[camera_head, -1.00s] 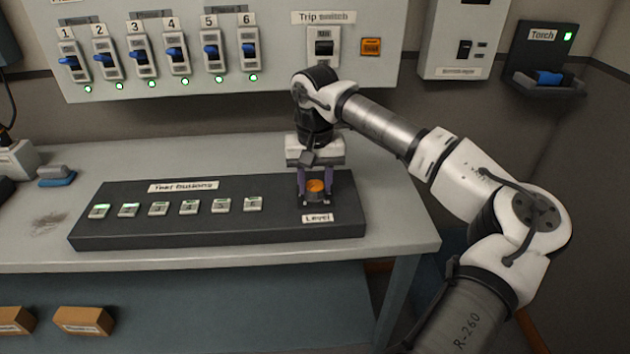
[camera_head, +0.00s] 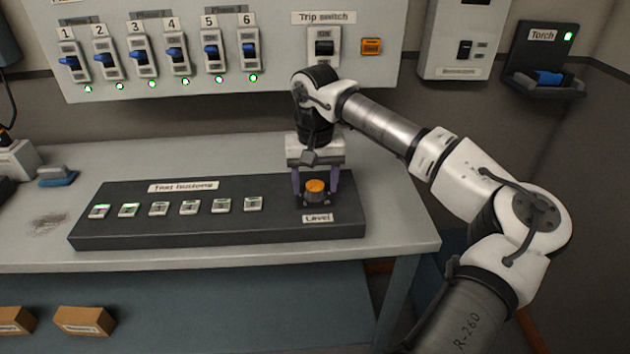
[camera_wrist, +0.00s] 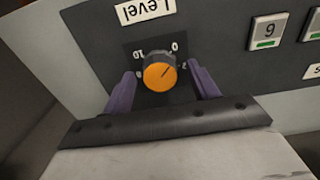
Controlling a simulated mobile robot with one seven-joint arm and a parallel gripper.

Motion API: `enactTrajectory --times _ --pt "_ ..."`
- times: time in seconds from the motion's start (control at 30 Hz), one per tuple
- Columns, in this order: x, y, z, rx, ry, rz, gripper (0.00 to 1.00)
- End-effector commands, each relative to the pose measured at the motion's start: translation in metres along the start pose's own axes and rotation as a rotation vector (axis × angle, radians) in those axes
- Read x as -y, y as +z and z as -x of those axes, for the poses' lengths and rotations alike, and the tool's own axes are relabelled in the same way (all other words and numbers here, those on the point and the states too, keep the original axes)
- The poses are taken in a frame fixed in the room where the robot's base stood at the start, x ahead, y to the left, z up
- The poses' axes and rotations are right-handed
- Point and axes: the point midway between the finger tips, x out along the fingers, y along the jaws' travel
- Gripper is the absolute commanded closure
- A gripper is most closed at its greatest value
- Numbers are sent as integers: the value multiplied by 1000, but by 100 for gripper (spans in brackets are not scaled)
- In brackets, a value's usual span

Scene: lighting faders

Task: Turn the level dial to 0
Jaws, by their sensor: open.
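The level dial is an orange-topped knob (camera_head: 316,186) at the right end of the dark console, above the "Level" label (camera_head: 317,218). In the wrist view the dial (camera_wrist: 160,74) shows a dark pointer line on its cap, directed toward the upper right, near the printed 0 (camera_wrist: 174,47). A 10 is printed on its other side. My gripper (camera_head: 315,190) is over the dial, pointing down. Its purple fingers (camera_wrist: 163,88) stand on either side of the dial, open, with gaps showing between them and the knob.
The dark console (camera_head: 285,227) holds a row of test buttons (camera_head: 190,207) left of the dial; the two leftmost glow green. A wall panel behind has several blue switches and a trip switch (camera_head: 324,47). Bare bench (camera_head: 240,160) lies behind the console.

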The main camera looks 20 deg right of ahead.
Motion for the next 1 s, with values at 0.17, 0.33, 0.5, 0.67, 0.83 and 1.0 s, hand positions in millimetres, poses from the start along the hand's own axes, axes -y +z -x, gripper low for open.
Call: enactTrajectory --times 0.17,0.33,0.5,0.67,0.83,1.0 --pt "0 -1 21 -3 1 -1 41" --pt "1 -1 59 -5 1 0 41" --pt "0 -1 98 -4 1 -1 41" --pt "1 0 123 -2 1 1 41" --pt "0 0 136 -1 0 1 41" --pt "0 0 137 0 0 1 41"
